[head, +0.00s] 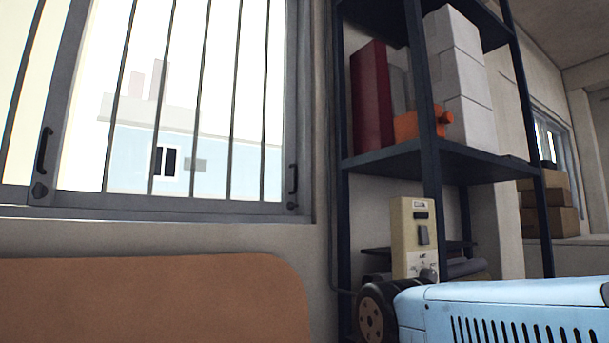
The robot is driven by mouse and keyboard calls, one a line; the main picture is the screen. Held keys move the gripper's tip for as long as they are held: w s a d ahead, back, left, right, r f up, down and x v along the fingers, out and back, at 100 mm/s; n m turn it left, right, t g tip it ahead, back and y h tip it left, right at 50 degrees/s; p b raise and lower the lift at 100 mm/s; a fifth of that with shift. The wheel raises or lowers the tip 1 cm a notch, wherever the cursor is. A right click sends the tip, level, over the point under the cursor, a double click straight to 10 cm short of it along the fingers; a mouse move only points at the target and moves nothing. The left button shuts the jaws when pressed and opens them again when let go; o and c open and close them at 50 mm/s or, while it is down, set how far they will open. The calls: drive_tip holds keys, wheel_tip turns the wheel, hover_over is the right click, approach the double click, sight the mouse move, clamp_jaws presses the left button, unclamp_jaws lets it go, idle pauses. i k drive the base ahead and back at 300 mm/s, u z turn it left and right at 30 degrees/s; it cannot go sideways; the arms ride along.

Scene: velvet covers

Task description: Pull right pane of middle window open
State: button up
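A grey-framed window (170,206) with dark vertical bars fills the upper left. Its large pane (230,60) looks out on a pale blue building. A dark handle (43,151) with a round knob below it is on the upright at the left. A second dark handle (292,180) is on the right upright, beside the wall. The pane sits within its frame, and no open gap shows on the right side. Whether this is the middle window cannot be told from this view. My gripper is not in view.
An orange-brown rounded backrest (150,300) stands below the window. A dark metal shelf (440,160) holds a red binder, an orange item and white boxes. A beige device (412,240), a dark wheel (374,315) and a light blue slotted box (500,295) occupy the lower right.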

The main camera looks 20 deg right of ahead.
sight(63, 198)
drive_tip(key=u, duration=0.2)
drive_tip(key=i, duration=0.85)
drive_tip(key=z, duration=0.1)
